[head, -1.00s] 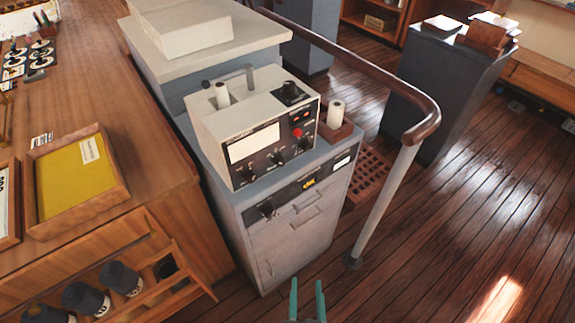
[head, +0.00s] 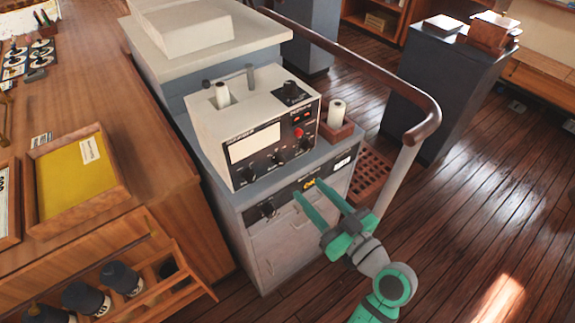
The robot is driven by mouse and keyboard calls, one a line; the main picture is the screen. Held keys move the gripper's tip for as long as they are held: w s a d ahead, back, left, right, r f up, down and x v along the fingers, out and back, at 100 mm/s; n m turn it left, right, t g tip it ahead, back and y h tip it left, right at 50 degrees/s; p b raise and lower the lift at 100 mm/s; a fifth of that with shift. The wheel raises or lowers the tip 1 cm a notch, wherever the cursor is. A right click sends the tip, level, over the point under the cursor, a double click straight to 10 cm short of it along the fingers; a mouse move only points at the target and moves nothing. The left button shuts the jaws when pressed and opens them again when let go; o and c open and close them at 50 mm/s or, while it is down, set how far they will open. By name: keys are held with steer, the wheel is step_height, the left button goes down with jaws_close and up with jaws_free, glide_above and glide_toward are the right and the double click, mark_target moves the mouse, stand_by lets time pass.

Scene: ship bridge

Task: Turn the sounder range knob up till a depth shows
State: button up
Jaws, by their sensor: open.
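The sounder looks to be the cream box (head: 215,133) on top of a grey cabinet. Its dark front panel has a blank white window (head: 255,143), several black knobs such as the left one (head: 248,174) and the middle one (head: 279,157), and a red button (head: 298,132). Labels are too small to read, so I cannot tell which knob is range. No depth figure is legible. My gripper (head: 306,189) is open and empty, its fingers pointing up-left in front of the cabinet's upper panel, below the box in the picture.
The cabinet (head: 290,240) has its own dark strip with a black knob (head: 267,209) and a small white label or window (head: 342,162). A curved wooden handrail (head: 420,125) stands to the right. A wooden counter with a yellow tray (head: 72,185) lies left.

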mark_target(283, 164)
steer(key=x, duration=1.1)
steer(key=shift+s+a+r, duration=0.15)
steer(key=shift+a, duration=0.15)
steer(key=c, duration=1.1)
